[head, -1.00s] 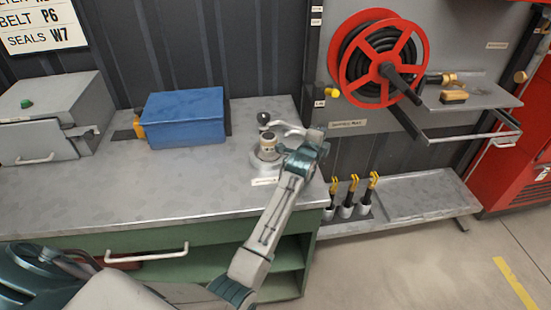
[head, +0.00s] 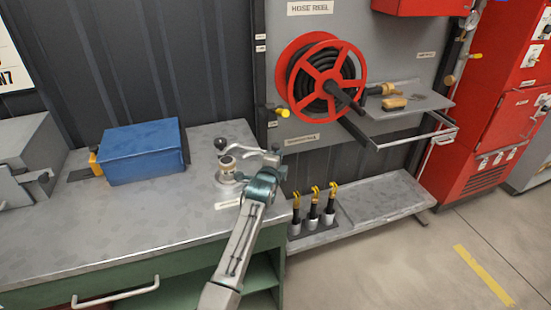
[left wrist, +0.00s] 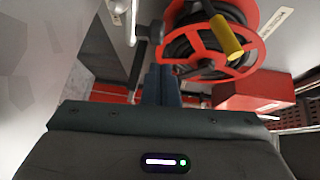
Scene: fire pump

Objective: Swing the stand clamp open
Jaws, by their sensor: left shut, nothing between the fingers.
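The stand clamp (head: 228,168) is on the right end of the grey bench: a round base with a pale, brass-toned cylinder, a black knob (head: 221,144) above it and a light curved arm (head: 243,149) reaching right. My left gripper (head: 274,153) is at the right end of that curved arm; contact is unclear. In the left wrist view its dark blue fingers (left wrist: 161,85) are shut and empty, with a dark knob-like part (left wrist: 148,29) close to their left. The wrist hides part of the clamp's right side. My right gripper is not in view.
A blue box (head: 143,152) stands left on the bench. The red hose reel (head: 325,80) is on the wall panel behind right, with a yellow-tipped handle (head: 283,113). A low shelf (head: 375,205) holds several black-and-yellow tools right of the bench. The bench front is clear.

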